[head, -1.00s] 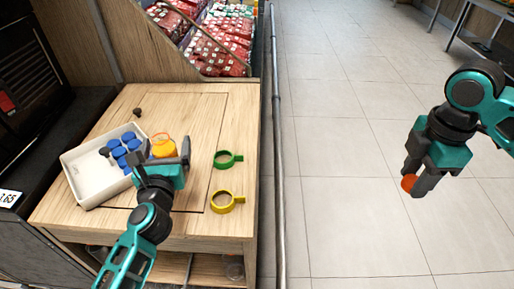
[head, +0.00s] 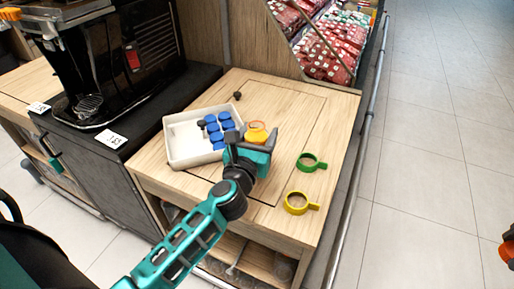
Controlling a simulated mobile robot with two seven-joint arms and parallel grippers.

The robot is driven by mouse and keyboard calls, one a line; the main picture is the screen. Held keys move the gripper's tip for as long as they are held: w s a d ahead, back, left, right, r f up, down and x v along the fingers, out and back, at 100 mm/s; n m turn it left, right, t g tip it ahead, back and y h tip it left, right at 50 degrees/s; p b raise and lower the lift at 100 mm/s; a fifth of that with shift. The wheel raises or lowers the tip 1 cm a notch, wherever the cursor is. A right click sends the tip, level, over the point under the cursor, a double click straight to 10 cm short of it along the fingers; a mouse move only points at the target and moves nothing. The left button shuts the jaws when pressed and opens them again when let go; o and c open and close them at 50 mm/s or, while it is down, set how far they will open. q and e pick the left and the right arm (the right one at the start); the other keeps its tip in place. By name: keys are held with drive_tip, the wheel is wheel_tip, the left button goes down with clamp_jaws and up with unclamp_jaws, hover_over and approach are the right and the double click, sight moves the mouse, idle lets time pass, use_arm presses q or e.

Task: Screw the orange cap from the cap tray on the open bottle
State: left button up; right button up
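The white cap tray (head: 177,158) stands on the wooden table and holds several blue caps (head: 218,136). The open bottle (head: 256,135), with orange contents and an orange rim, is just right of the tray. My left gripper (head: 252,142) has a finger on either side of the bottle; contact is not clear and the gripper's body hides the bottle's lower part. My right gripper (head: 509,247) is only partly in view at the right edge, over the floor, with the orange cap (head: 506,251) at its fingertips.
A green ring with a handle (head: 309,162) and a yellow one (head: 297,203) lie on the table's right side. A small dark object (head: 237,95) lies behind the tray. A black coffee machine (head: 110,60) stands left; red packets (head: 330,45) fill a bin behind. A rail (head: 358,185) runs along the right.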

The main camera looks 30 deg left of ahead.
use_arm(q)
drive_tip(key=shift+c, duration=0.7)
drive_tip(key=shift+r, duration=0.1)
